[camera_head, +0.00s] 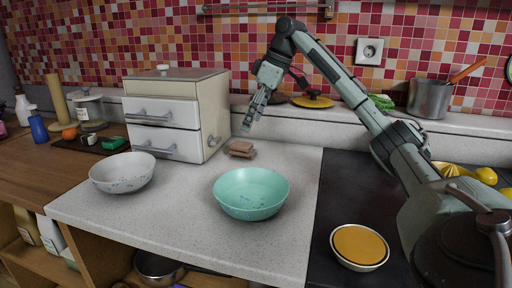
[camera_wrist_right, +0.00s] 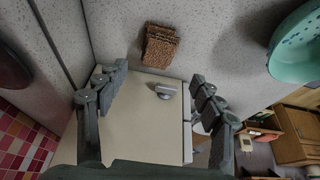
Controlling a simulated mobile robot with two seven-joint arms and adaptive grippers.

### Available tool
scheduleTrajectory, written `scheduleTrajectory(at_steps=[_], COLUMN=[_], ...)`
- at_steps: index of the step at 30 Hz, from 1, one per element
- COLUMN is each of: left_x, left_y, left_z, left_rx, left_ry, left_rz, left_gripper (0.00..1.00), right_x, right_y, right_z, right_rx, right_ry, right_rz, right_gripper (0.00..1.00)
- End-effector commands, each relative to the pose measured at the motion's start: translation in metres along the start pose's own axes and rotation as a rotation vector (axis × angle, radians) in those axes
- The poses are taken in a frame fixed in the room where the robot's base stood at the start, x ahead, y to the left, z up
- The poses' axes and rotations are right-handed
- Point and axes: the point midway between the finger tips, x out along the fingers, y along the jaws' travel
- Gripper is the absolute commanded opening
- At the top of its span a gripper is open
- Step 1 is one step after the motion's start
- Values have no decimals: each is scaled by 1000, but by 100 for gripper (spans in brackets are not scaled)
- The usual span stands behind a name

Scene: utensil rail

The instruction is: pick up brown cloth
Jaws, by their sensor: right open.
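The brown cloth (camera_head: 241,149) lies folded on the pale countertop, just right of the drawer box and behind the teal bowl. In the right wrist view the cloth (camera_wrist_right: 160,46) shows ahead of the fingertips, near the top middle. My right gripper (camera_head: 254,112) is above the counter near the cloth, pointing down and apart from it. In the wrist view the right gripper (camera_wrist_right: 158,84) has its fingers spread wide with nothing between them. My left gripper is not in either view.
The cream drawer box (camera_head: 214,110) stands close left of the cloth. The teal bowl (camera_head: 251,194) and white speckled bowl (camera_head: 122,172) stand in front. A dark cooktop (camera_head: 345,205) lies to the right, with an orange-filled bowl (camera_head: 359,246). The counter right of the cloth is clear.

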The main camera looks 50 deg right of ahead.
Motion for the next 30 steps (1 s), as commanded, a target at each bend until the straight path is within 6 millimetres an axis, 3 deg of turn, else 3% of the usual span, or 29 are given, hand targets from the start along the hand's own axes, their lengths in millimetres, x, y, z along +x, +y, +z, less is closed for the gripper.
scheduleTrajectory(at_steps=[18,27,30], left_x=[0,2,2], left_y=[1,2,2], left_z=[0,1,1], left_rx=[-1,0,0], left_ry=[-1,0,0], left_rz=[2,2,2], left_gripper=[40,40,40], right_x=[72,79,79], right_y=[3,3,3], right_z=[5,5,5], right_rx=[-1,-1,-1], right_ry=[-3,-2,-2], right_rz=[-4,-3,-3], right_gripper=[67,67,57])
